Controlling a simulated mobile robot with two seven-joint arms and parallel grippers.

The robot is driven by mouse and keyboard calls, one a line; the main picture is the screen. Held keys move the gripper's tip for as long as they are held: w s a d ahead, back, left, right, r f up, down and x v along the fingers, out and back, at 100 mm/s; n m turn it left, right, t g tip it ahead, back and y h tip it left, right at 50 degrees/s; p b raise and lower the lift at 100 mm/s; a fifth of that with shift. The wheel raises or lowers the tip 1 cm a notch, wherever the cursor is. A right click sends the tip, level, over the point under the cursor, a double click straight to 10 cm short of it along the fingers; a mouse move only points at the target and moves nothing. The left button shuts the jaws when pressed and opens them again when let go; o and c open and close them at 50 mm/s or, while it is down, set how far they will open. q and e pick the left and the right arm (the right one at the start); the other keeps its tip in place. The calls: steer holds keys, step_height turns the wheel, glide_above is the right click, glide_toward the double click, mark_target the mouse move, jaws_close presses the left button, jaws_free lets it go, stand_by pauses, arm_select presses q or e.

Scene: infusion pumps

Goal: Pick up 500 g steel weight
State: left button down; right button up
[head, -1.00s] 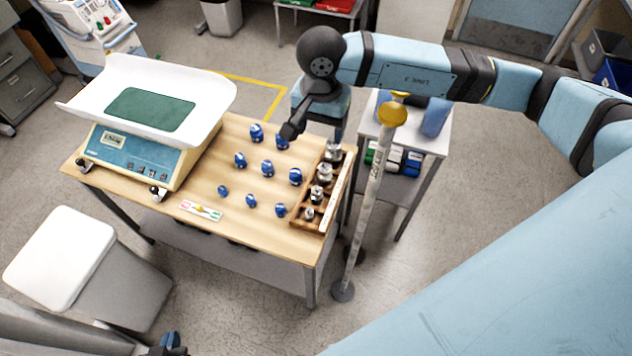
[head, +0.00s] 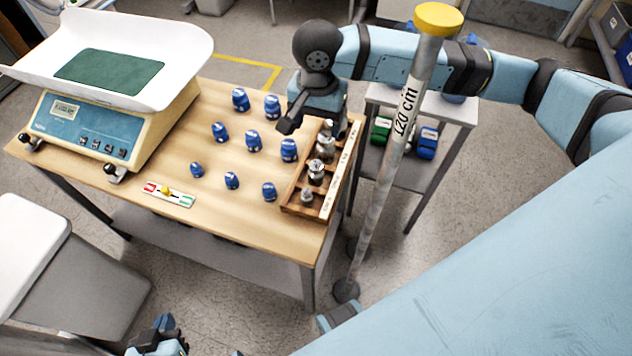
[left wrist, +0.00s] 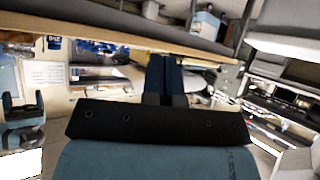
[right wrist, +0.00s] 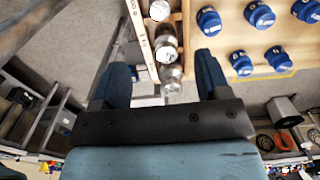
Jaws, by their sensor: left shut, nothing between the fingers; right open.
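Several knobbed steel weights stand in a row in a wooden tray (head: 291,208) at the table's right side. The front ones are the smallest; the rear one is partly hidden by my right arm. I cannot read which is 500 g. In the right wrist view the steel weight (right wrist: 171,76) nearest my gripper lies between the lines of the fingers, with another steel weight (right wrist: 166,46) beyond it. My right gripper (right wrist: 163,80) is open and empty at the tray's rear end. My left gripper (left wrist: 165,76) is shut and empty, low before the table.
Several blue weights (head: 254,141) stand on the table left of the tray. A baby scale (head: 85,125) fills the table's left. A pole marked 120 cm (head: 398,125) stands close right of the tray. A side table (head: 455,108) is behind it.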

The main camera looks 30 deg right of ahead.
mark_target(316, 164)
step_height(316, 164, down, 10)
steer(key=shift+r+b, duration=0.1)
steer(key=shift+b, duration=0.35)
steer(key=shift+s+a+f, duration=0.1)
steer(key=shift+f, duration=1.25)
steer(key=shift+a+f, duration=0.1)
steer(key=shift+f, duration=1.2)
jaws_close()
